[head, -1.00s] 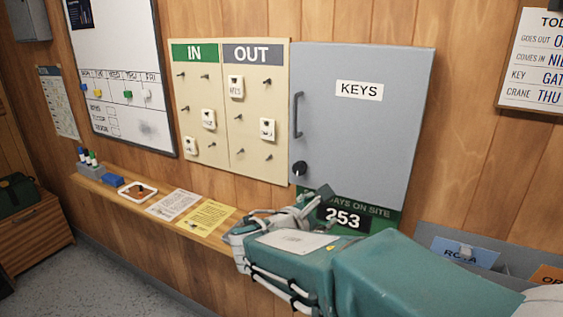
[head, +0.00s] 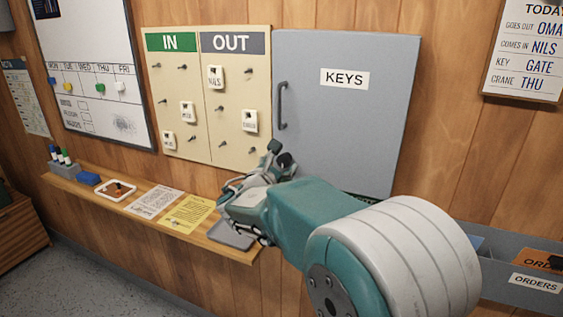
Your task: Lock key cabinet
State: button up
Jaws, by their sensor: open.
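The grey key cabinet (head: 375,120), labelled KEYS, hangs on the wood wall with its door shut. Its vertical bar handle (head: 282,106) is on the door's left edge. The round black lock knob (head: 286,161) sits below the handle, partly hidden by my gripper. My gripper (head: 279,156) is open at the door's lower left corner, with one dark fingertip just left of the knob. I cannot tell whether the fingers touch the knob. My arm hides the cabinet's lower edge and most of the green sign below it.
The IN/OUT board (head: 208,95) with several tags on pegs is close on the left. A narrow wood shelf (head: 225,252) below holds papers, a blue block (head: 88,179), a small tray (head: 115,180) and a marker holder. A grey wall rack (head: 500,280) stands at the lower right.

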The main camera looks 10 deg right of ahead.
jog(key=shift+w+d, duration=0.15)
jog(key=shift+w, duration=0.1)
jog(key=shift+d, duration=0.3)
grip_shut()
